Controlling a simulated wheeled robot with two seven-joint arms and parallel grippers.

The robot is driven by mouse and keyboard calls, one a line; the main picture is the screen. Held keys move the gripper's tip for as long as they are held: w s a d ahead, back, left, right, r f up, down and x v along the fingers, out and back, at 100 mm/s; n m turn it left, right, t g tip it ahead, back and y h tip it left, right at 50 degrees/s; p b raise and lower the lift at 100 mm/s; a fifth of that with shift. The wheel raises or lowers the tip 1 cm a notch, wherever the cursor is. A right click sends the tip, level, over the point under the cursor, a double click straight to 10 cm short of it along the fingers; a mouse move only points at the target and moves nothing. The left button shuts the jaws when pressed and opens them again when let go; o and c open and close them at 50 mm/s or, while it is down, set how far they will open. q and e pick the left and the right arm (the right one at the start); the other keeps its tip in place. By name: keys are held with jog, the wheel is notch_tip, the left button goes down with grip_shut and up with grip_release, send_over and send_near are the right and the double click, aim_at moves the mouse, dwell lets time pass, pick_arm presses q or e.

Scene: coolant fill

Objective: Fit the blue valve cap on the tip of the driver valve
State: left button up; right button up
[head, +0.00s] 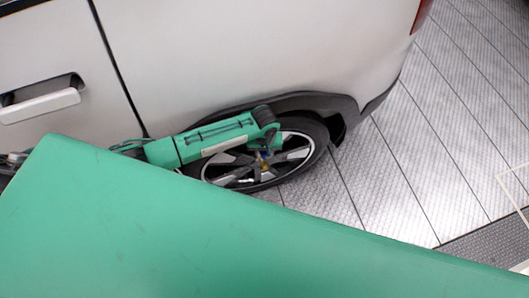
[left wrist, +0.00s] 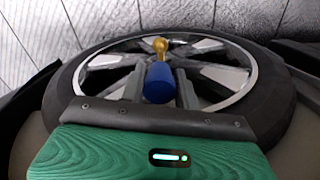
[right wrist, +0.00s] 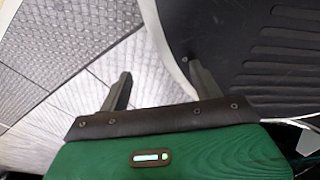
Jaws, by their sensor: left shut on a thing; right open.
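The blue valve cap (left wrist: 158,84) sits between the fingers of my left gripper (left wrist: 160,76), which is shut on it. The brass-coloured driver valve (left wrist: 161,46) shows just beyond the cap in the left wrist view, in line with it, against the wheel (left wrist: 258,112). The cap's near end overlaps the line to the valve, so I cannot tell whether they touch. In the head view my left gripper (head: 263,157) is at the wheel's spokes, where cap and valve are tiny. My right gripper (right wrist: 157,82) is open and empty.
The white vehicle's body (head: 240,50) and dark wheel arch (head: 300,100) rise close around the wheel. My green arm covers the lower head view. Plated floor (head: 420,150) lies clear to the right. A dark ribbed surface (right wrist: 255,45) with a pale edge is near my right gripper.

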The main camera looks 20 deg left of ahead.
aim_at(264, 165)
jog(key=shift+r, duration=0.1)
pick_arm(q)
jog(key=shift+s+r+p, duration=0.15)
jog(key=shift+p, duration=0.5)
jog(key=shift+d+f, duration=0.1)
jog(key=shift+f, duration=0.35)
notch_tip(264, 165, down, 3)
jog(key=shift+f+b, duration=0.2)
jog(key=shift+b, duration=0.85)
jog(key=shift+f, duration=0.55)
jog(key=shift+f+b, duration=0.35)
pick_arm(e)
jog(key=shift+w+f, duration=0.25)
jog(key=shift+w, duration=0.45)
jog(key=shift+a+r, duration=0.1)
